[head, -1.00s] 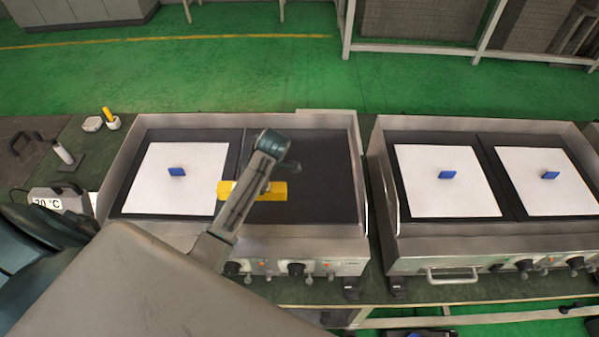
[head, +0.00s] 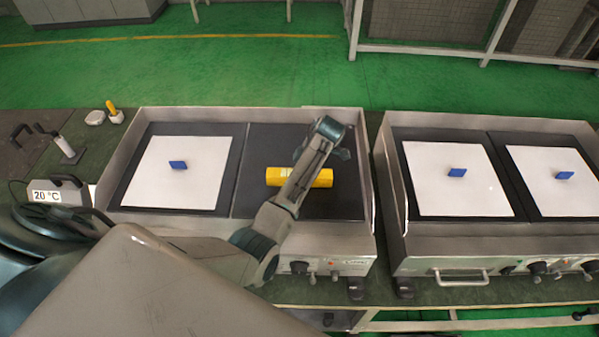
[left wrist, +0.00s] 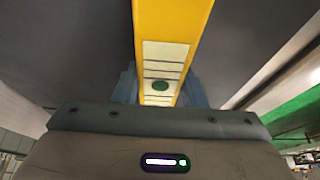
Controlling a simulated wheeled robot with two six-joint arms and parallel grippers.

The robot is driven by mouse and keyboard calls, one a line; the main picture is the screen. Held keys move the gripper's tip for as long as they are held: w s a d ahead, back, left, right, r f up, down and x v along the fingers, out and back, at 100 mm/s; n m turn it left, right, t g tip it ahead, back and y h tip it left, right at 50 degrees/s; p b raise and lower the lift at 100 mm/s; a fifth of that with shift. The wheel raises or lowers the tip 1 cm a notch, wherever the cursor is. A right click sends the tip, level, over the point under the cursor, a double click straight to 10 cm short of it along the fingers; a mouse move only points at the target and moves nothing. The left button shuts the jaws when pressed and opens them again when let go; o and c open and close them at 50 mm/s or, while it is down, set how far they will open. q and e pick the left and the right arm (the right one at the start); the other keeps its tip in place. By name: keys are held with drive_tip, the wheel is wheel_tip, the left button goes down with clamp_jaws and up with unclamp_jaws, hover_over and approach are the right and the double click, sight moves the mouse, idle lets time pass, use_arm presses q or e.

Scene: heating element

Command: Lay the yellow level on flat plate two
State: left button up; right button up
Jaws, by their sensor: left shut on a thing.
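The yellow level (head: 322,178) is in my left gripper, above or at the bare dark plate (head: 345,205) on the right side of the left griddle. My left gripper (head: 300,178) is shut on the level near its middle and hides part of it. In the left wrist view the level (left wrist: 172,22) runs up between the gripper's fingers, its pale label and green vial showing. Whether the level touches the plate cannot be told. My right gripper is in neither view.
A white sheet (head: 150,190) with a blue block (head: 178,165) lies on the left plate. A second griddle (head: 440,236) at right has two white sheets with blue blocks. A thermometer box (head: 68,190) reading 20 °C stands left. Raised steel walls edge the griddles.

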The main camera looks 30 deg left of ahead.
use_arm(q)
drive_tip(key=o, duration=1.2)
drive_tip(key=shift+f, duration=0.1)
drive_tip(key=shift+d+r, duration=0.15)
drive_tip(key=shift+r, duration=0.2)
drive_tip(key=v, duration=0.5)
drive_tip(key=shift+r, duration=0.2)
drive_tip(key=p+v, duration=0.4)
drive_tip(key=v, duration=0.1)
drive_tip(key=shift+r, duration=0.1)
drive_tip(key=shift+w+d+r+p, duration=0.15)
drive_tip(key=shift+d+r+p, duration=0.05)
drive_tip(key=shift+r+p, duration=0.25)
